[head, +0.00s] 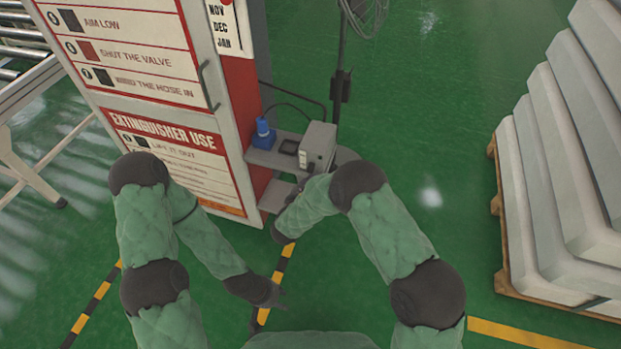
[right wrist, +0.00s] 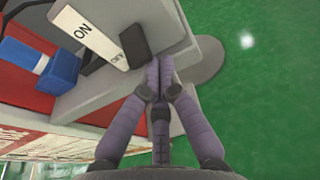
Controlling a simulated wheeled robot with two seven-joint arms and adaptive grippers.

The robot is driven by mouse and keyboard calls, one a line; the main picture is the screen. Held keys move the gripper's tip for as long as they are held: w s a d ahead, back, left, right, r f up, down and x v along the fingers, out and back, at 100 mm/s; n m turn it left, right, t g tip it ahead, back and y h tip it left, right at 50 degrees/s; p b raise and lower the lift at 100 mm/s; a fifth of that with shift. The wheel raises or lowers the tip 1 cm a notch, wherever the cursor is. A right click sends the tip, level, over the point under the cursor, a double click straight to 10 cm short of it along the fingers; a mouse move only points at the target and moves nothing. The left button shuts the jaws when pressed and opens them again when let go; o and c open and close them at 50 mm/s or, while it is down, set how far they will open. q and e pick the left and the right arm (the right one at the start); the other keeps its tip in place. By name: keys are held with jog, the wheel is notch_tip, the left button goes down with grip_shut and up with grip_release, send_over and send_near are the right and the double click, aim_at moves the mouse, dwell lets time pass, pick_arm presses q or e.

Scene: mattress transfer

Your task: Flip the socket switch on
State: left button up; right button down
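The grey socket box (head: 318,144) stands on a small grey shelf beside the sign cabinet. In the right wrist view its white plate (right wrist: 92,36) reads ON at one end, with a partly covered OFF label at the other. The black switch (right wrist: 136,46) sits at the OFF end. My right gripper (right wrist: 158,80) has its fingers drawn together, tips right by the switch; I cannot tell whether they touch it. In the head view the right gripper (head: 299,188) is just below the box. My left gripper (head: 277,296) hangs low over the floor, its fingers too small to read.
A blue plug (head: 263,134) with a black cable stands left of the box. The extinguisher sign cabinet (head: 170,90) rises to its left, a thin dark pole (head: 338,85) behind. Stacked mattresses (head: 565,150) on a pallet stand at right. Green floor between is clear.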

aim_at(311, 173)
jog(key=shift+r+g+p, duration=0.2)
jog(key=shift+g+p, duration=0.2)
jog(key=r+g+p, duration=0.1)
jog(key=p, duration=0.1)
jog(key=r+g+y+p, duration=0.1)
jog(key=g+p, duration=0.1)
jog(key=p, duration=0.1)
jog(key=r+g+p, duration=0.1)
jog(key=p, duration=0.2)
jog(key=shift+s+a+r+g+y, duration=0.1)
jog(key=shift+s+r+g+y, duration=0.1)
jog(key=shift+s+g+y, duration=0.2)
jog(key=shift+s+f, duration=0.1)
jog(key=shift+f, duration=0.35)
jog(key=shift+r, duration=0.1)
jog(key=shift+r+p, duration=0.3)
jog(key=shift+r, duration=0.4)
